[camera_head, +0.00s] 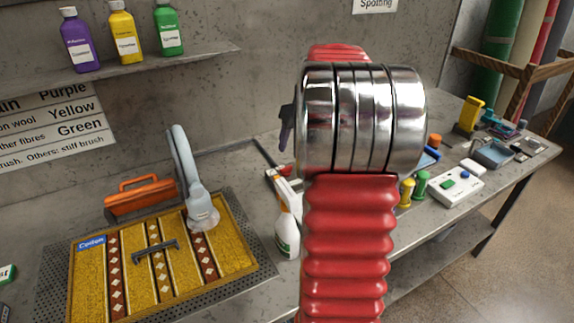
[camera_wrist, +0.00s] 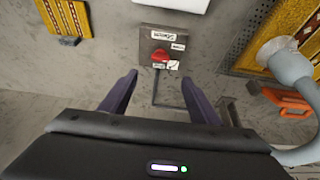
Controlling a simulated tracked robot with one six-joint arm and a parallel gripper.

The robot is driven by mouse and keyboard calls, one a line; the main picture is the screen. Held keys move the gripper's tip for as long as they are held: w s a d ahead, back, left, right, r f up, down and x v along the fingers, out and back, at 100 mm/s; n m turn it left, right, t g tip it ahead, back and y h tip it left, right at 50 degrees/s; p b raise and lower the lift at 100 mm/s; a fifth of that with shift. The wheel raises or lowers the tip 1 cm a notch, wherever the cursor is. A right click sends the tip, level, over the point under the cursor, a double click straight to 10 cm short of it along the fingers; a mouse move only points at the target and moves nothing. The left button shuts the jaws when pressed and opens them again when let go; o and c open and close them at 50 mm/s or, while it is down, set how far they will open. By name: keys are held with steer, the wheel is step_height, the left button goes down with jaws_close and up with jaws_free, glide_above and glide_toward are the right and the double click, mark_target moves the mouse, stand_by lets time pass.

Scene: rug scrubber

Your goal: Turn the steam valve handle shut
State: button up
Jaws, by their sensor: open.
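The steam valve handle (camera_wrist: 160,55) is small and red. It sits on a grey plate (camera_wrist: 145,44) with white labels, one of them reading like "Steam", near the top centre of the wrist view. My gripper (camera_wrist: 160,76) has its two dark purple fingers spread, with nothing between them. In the wrist picture the handle appears between and just beyond the fingertips, apart from them. How far off it is I cannot tell. In the head view my red and chrome arm hides the valve, and only a bit of a purple finger shows.
A white spray bottle (camera_head: 287,232) stands beside my arm. Bottles line the shelf (camera_head: 150,70). A control box (camera_head: 447,188) sits right.

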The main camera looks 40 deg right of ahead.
mark_target(286, 167)
steer(key=shift+f, duration=0.15)
steer(key=x, duration=1.3)
steer(key=shift+w+f, duration=0.1)
steer(key=shift+f, duration=0.15)
steer(key=shift+c, duration=0.3)
steer(key=c, duration=1)
